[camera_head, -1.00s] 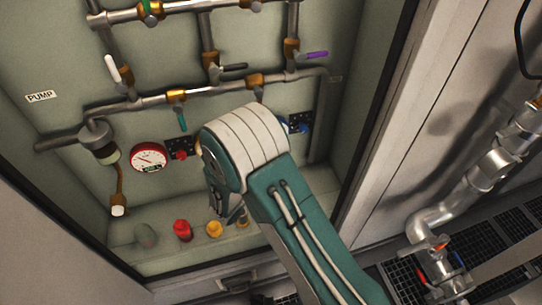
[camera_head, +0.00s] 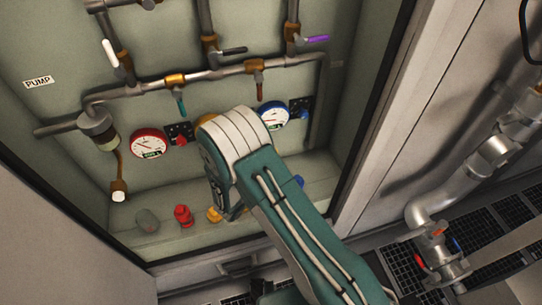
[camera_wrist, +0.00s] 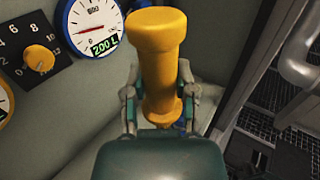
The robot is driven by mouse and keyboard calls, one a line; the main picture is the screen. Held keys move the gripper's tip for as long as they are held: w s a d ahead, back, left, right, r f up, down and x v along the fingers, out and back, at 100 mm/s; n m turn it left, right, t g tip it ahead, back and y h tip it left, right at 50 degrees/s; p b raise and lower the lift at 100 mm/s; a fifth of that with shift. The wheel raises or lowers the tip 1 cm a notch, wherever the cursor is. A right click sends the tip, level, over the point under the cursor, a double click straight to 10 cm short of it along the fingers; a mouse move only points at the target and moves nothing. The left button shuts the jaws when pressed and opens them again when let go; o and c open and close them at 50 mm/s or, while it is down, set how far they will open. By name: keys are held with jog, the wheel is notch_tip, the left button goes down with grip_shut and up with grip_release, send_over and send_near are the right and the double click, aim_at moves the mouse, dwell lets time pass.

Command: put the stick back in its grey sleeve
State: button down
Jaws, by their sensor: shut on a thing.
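My gripper (camera_wrist: 158,98) is shut on a yellow piece (camera_wrist: 160,65), shaped like a stick handle with a broad round cap. One finger lies on each side of it. Its lower part is hidden behind my gripper's green body, so I cannot see a stick shaft. In the head view my gripper (camera_head: 230,208) hangs low in front of the cabinet shelf, beside a yellow cap (camera_head: 214,215); the fingers are mostly hidden by my arm.
A red cap (camera_head: 183,215) and a blue cap (camera_head: 298,181) also sit along the shelf (camera_head: 175,240). Red (camera_head: 148,143) and blue (camera_head: 273,115) gauges are on the back wall. Pipes with valves (camera_head: 215,75) cross above. The cabinet's right frame (camera_head: 375,130) bounds the space.

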notch_tip(320, 180, down, 16)
jog(key=shift+f, duration=0.25)
dwell(1.6)
jog(key=shift+f, duration=0.1)
dwell(0.4)
jog(key=shift+f, duration=0.45)
jog(key=shift+c, duration=1.7)
grip_release()
